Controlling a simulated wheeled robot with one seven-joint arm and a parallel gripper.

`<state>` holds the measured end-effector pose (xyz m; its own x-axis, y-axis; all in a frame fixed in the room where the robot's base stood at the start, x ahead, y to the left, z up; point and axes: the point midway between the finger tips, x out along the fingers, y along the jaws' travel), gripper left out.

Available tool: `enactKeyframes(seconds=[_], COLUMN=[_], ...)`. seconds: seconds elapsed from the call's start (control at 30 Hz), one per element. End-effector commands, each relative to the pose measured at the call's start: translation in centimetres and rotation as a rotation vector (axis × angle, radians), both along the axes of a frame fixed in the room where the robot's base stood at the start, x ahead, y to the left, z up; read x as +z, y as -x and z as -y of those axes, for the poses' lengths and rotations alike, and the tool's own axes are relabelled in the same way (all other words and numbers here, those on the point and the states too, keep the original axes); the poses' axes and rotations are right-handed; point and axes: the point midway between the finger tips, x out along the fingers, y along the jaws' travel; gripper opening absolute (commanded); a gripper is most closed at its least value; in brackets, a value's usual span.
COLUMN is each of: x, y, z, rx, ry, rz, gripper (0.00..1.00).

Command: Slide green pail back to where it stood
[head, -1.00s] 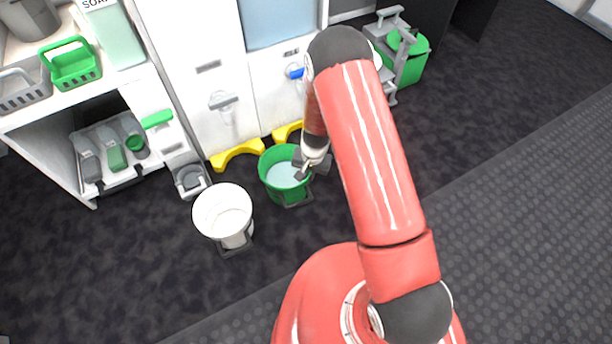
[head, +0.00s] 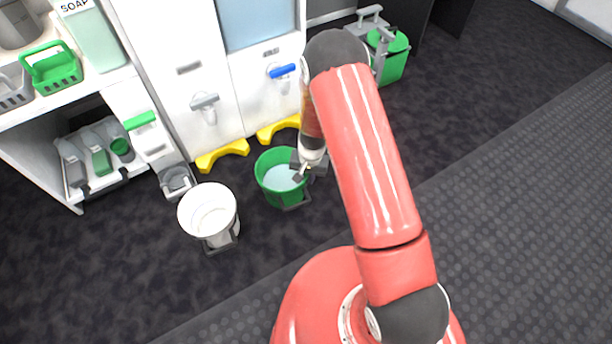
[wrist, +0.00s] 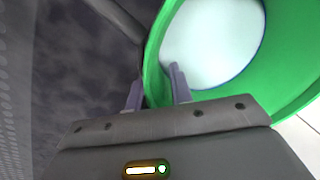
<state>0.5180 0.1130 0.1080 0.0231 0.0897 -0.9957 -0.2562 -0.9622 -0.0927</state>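The green pail (head: 270,163), with pale liquid in it, stands on the dark floor in front of the dispenser cabinet, to the right of a white pail. My gripper (head: 299,171) is at its right side in the head view. In the wrist view, the fingers of my gripper (wrist: 156,92) are on either side of the green pail's wall (wrist: 153,70), one inside and one outside, and look closed on it. The pail's right rim is partly hidden by my arm.
The white pail (head: 193,213) stands left of the green pail with a gap between them. Yellow curved floor pieces (head: 222,154) lie at the cabinet foot (head: 195,60). A green mop bucket (head: 396,62) stands at the back right. Floor to the right is clear.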

Motion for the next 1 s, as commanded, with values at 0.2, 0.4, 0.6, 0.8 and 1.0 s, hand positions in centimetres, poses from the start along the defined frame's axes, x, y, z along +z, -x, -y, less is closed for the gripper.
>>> enactKeyframes(seconds=[0.2,0.4,0.6,0.8,1.0], x=[0.0,0.6,3.9,6.8,7.8], y=[0.0,-0.1,0.0,0.1,0.2], z=[-0.1,-0.1,0.2,0.5,0.6], rx=[0.000,0.001,0.001,0.001,-0.001], ry=[-0.001,-0.001,-0.002,0.000,-0.001], rz=[0.000,0.003,0.004,0.002,0.000], gripper=[0.32,0.32,0.32,0.32,0.32])
